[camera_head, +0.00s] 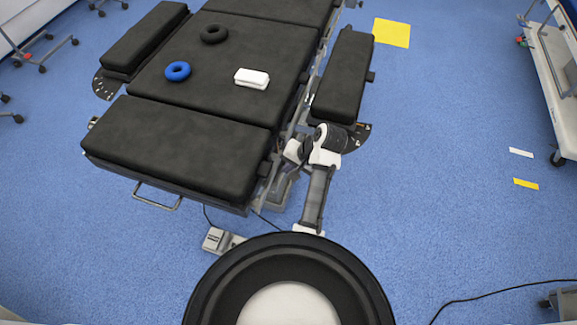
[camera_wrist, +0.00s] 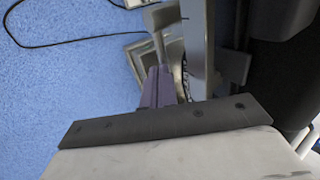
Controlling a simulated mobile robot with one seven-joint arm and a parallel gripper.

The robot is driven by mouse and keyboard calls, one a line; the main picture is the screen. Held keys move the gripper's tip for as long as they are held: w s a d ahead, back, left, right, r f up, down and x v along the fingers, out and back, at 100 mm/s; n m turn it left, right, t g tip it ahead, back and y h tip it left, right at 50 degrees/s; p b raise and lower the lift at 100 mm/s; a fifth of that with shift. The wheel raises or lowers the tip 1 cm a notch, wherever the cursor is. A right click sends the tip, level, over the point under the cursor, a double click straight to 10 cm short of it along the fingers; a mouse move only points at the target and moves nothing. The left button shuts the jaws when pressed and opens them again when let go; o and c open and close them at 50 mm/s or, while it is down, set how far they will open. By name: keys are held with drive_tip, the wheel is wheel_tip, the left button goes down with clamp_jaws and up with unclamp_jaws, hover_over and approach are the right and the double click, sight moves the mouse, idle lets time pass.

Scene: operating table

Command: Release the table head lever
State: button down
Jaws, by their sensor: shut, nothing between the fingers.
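The operating table has black pads, and its near end section (camera_head: 178,147) lies flat. A metal loop handle (camera_head: 157,197) sticks out below its near edge. My arm reaches to the table's right side, beside the near section, and its end is hidden in the head view. In the wrist view my gripper (camera_wrist: 158,72) has its purple fingers shut together and empty. They point down along a grey metal part (camera_wrist: 197,45) of the table's side. I cannot tell which part is the head lever, or whether the fingers touch anything.
A blue ring (camera_head: 178,71), a black ring (camera_head: 214,33) and a white block (camera_head: 252,78) lie on the middle pad. A foot pedal (camera_head: 221,240) with a cable is on the floor. A side pad (camera_head: 343,75) flanks the table. The blue floor at right is mostly clear.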

drive_tip(key=shift+w+d+p, duration=0.1)
drive_tip(key=shift+p, duration=0.5)
drive_tip(key=shift+w+f, duration=0.1)
drive_tip(key=shift+f, duration=0.25)
drive_tip(key=shift+r, duration=0.1)
drive_tip(key=shift+r+p, duration=0.7)
drive_tip(key=shift+p, duration=0.4)
